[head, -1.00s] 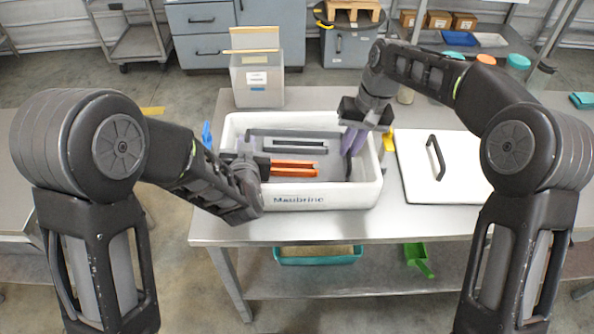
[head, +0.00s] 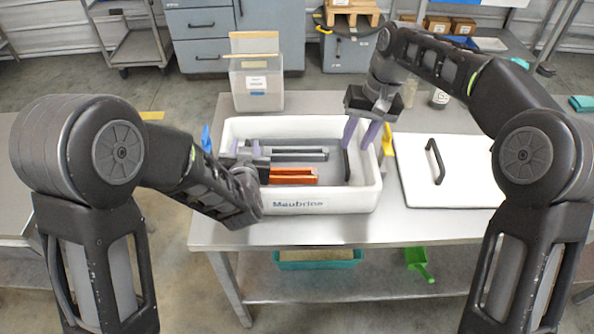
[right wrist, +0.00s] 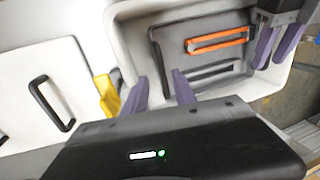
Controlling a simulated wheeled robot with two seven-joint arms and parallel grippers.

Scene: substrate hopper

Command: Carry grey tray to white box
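The grey tray (head: 335,172) lies inside the white box (head: 320,201), which stands on the metal table. The tray holds an orange slotted piece and a dark one, and a black handle (head: 346,161) stands at its right end. My right gripper (head: 358,142) is open and empty, its purple fingers at the box's right end by that handle. In the right wrist view its fingers (right wrist: 160,92) are well apart. My left gripper (head: 256,158) is at the tray's left end. In the right wrist view its purple fingers (right wrist: 272,48) look spread; my arm partly hides that end in the head view.
A white lid (head: 465,170) with a black handle lies right of the box. A yellow item (head: 388,141) stands between them. A clear bin (head: 257,85) is behind the box, and a blue item (head: 206,138) is at its left. The table's front strip is clear.

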